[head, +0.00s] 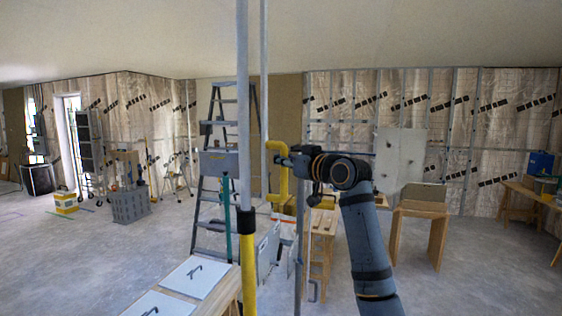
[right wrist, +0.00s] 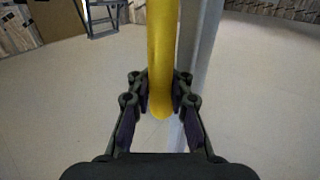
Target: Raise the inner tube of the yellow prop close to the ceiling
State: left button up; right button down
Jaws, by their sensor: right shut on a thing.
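The yellow prop (head: 249,275) stands upright near the middle of the head view, with a dark collar at the top of its yellow outer tube. Its grey inner tube (head: 243,100) rises from the collar and runs out of the top of the picture. My right gripper (head: 285,160) is shut on a yellow bent handle (head: 275,147), right of the prop's tube. In the right wrist view the fingers close around the yellow bar (right wrist: 162,50), beside a grey post (right wrist: 203,50). I cannot tell how the handle joins the prop. My left gripper is not in view.
A second thin grey pole (head: 263,80) stands just right of the inner tube. A stepladder (head: 203,215) is behind. A bench with white panels (head: 190,277) is at front left, and a wooden trestle (head: 420,215) is at right. The ceiling (head: 400,35) spans the top.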

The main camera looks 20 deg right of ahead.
jog(key=c, duration=1.7)
grip_release()
jog(key=shift+s+r, duration=0.1)
jog(key=shift+r, duration=0.15)
jog(key=o, duration=0.5)
jog(key=shift+s+d+r, duration=0.1)
jog(key=shift+s+d, duration=0.15)
jog(key=shift+s, duration=0.2)
jog(key=v, duration=1.1)
jog(key=shift+s+d, duration=0.1)
jog(key=shift+s, duration=0.25)
jog(key=shift+f, duration=0.25)
